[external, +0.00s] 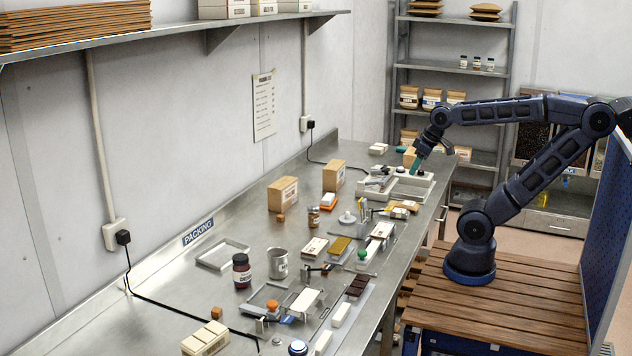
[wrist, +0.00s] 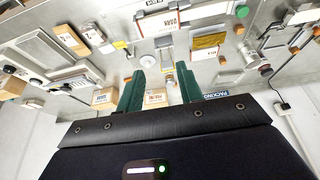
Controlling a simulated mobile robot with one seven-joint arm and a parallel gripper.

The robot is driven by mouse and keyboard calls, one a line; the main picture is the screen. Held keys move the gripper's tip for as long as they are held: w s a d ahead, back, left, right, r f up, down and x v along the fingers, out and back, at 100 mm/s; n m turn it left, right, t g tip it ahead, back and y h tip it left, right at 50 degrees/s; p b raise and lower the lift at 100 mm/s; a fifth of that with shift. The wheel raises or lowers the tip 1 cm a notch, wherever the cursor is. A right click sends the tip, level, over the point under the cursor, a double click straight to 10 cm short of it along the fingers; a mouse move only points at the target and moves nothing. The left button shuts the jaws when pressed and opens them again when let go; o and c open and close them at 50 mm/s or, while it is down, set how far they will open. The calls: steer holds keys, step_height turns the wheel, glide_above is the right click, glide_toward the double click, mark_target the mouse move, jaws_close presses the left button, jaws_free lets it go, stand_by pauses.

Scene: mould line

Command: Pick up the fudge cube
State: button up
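Two small plain brown cubes show in the external view, and I cannot tell which is the fudge cube. One cube (external: 281,217) sits on the bench in front of a cardboard box. The other cube (external: 217,312) is at the near end, beside a cream block pack. My gripper (external: 416,167) is over the far end of the bench, by the grey tray, well away from both cubes. In the wrist view my gripper (wrist: 160,88) has its two green fingers wide apart with nothing held between them. I cannot pick out either cube for sure in the wrist view.
Cardboard boxes (external: 283,193) (external: 333,175) stand near the wall. A dark jar (external: 241,270), a metal cup (external: 278,263) and an empty shallow tray (external: 223,254) stand mid-bench. Moulds and bars crowd the front edge. A shelf (external: 180,40) overhangs the wall side. A black cable runs along the bench.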

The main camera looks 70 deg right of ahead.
steer(key=shift+o, duration=1.4)
